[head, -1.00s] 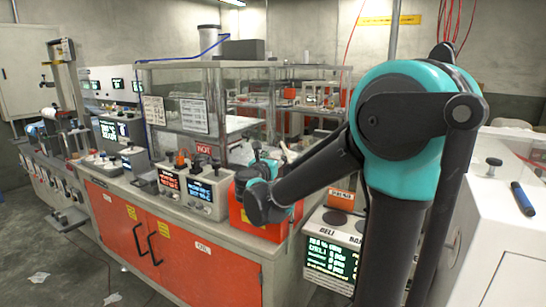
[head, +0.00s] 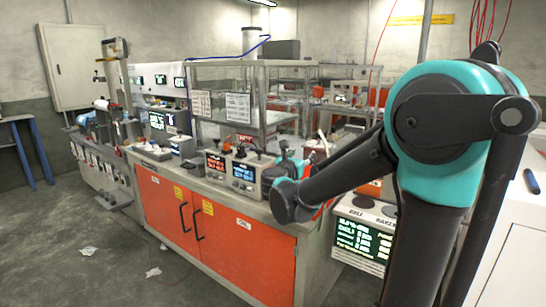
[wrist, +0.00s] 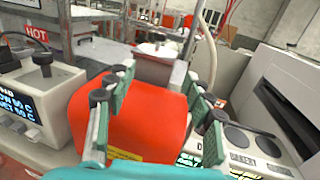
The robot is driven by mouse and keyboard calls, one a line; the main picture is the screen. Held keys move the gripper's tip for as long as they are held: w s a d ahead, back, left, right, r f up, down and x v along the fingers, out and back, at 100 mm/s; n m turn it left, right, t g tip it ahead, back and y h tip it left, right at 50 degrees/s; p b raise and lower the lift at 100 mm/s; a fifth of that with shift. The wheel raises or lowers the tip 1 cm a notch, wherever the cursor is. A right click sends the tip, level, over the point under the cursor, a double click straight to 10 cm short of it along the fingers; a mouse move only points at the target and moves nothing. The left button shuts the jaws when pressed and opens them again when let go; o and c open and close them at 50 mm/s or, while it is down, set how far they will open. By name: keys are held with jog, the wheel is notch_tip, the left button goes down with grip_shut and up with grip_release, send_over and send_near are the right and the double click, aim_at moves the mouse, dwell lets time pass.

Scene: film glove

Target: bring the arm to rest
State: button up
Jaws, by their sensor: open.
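My arm (head: 462,130), teal and dark grey, reaches from the right over the front of the bench, its forearm angled down to the left. In the head view my gripper is mostly hidden behind the wrist. In the wrist view my gripper (wrist: 160,80) is open, its two green-padded fingers well apart with nothing held. A red box (wrist: 142,118) shows between and behind the fingers. Whether a finger touches it I cannot tell.
An orange-fronted bench (head: 250,262) carries instruments with lit displays (head: 243,173) and a clear-walled enclosure (head: 238,108). A machine with round plates (wrist: 268,146) stands right of my gripper. Open floor (head: 60,240) lies at the left, with paper scraps.

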jog(key=s+a+n+t+y, duration=0.1)
jog(key=s+a+n+y, duration=0.15)
jog(key=n+y, duration=0.6)
jog(key=s+a+n+y, duration=0.2)
jog(key=a+n+y, duration=0.1)
jog(key=n, duration=1)
jog(key=s+f+n+g+y, duration=0.1)
jog(key=s+f+n+g, duration=0.5)
jog(key=f+n, duration=0.55)
jog(key=s+d+f+n+g+h, duration=0.2)
jog(key=s+d+f+n+g, duration=0.1)
jog(key=s+d+f, duration=0.4)
jog(key=s+d+f+n+g+h, duration=0.3)
jog(key=s+d+f, duration=0.4)
jog(key=s+f, duration=0.4)
jog(key=shift+s+d+n+g, duration=0.2)
jog(key=shift+s+n+g, duration=0.55)
jog(key=shift+s, duration=0.35)
jog(key=shift+f+h, duration=0.1)
jog(key=shift+h, duration=0.15)
